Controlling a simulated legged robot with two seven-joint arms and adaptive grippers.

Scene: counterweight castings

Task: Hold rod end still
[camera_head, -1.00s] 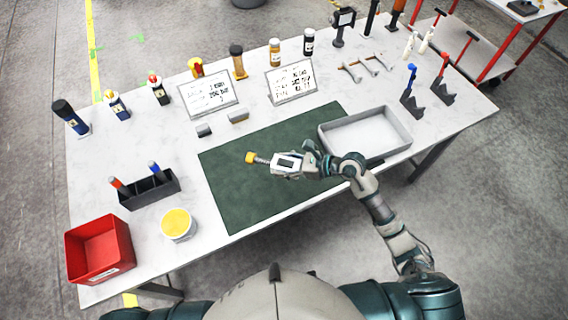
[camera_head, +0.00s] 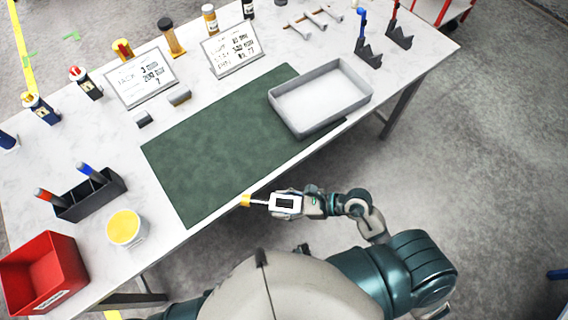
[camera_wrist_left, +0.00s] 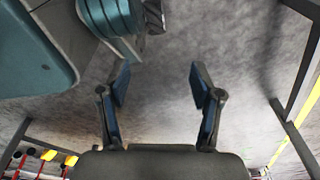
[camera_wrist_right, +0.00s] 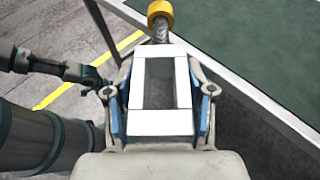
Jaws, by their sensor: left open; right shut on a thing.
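My right gripper (camera_wrist_right: 160,100) is shut on a white rectangular block (camera_wrist_right: 160,122) with an open window through it. A grey rod (camera_wrist_right: 160,31) sticks out from the block's far side and ends in a yellow cap (camera_wrist_right: 160,11). In the head view the block (camera_head: 286,203) and yellow cap (camera_head: 245,200) are at the table's front edge, in front of the green mat (camera_head: 215,150). My left gripper (camera_wrist_left: 160,85) is open and empty above the floor in the left wrist view. I cannot clearly make it out in the head view.
A grey tray (camera_head: 320,128) sits on the mat's right end. A red bin (camera_head: 40,280), a yellow-topped tub (camera_head: 125,228) and a black pen holder (camera_head: 90,196) stand at left. Two printed stands (camera_head: 140,104) and several bottles line the back. The mat's middle is clear.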

